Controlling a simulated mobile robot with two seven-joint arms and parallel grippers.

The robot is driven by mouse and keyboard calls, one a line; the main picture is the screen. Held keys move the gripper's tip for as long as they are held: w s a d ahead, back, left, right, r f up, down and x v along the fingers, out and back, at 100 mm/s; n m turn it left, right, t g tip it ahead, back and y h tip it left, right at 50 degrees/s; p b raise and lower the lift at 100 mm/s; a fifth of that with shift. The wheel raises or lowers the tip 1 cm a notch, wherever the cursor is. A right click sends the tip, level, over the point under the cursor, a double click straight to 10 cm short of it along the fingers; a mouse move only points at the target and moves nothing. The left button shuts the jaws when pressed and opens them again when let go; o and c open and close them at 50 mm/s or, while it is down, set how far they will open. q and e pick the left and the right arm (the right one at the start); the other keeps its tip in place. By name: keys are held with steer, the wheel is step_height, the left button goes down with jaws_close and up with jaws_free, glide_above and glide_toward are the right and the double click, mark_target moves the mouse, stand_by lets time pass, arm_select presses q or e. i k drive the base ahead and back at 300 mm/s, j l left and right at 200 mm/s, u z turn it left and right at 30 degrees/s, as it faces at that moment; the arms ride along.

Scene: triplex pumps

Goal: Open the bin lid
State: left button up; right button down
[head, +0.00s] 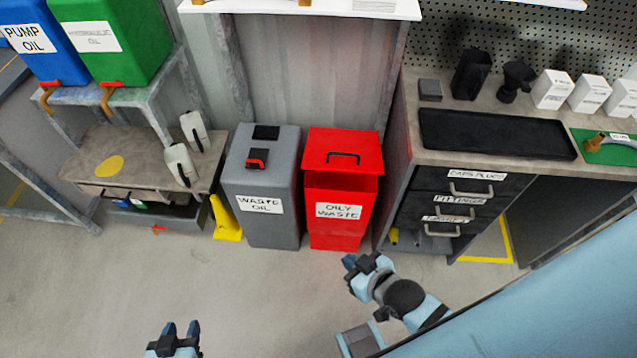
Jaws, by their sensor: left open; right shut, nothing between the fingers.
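A red bin (337,218) labelled OILY WASTE stands on the floor at the middle of the head view. Its red lid (322,146) has a black handle (343,158) near the front edge. A darker red band shows below the lid; I cannot tell if it is a gap or a recess. A grey bin (273,230) labelled WASTE OIL stands to its left, with a black and red piece on top. My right gripper (356,263) is shut and empty, in front of and below the red bin, apart from it. My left gripper (180,328) is open and empty at the bottom edge.
A drawer cabinet (465,188) with a black tray (497,134) on top stands right of the red bin. A yellow object (226,222) is on the floor left of the grey bin. A bench (140,150) stands further left. The floor (240,290) before the bins is clear.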

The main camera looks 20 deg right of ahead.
mark_target(345, 150)
steer(key=k+j+z, duration=0.1)
steer(key=j+z, duration=0.4)
steer(key=j, duration=1)
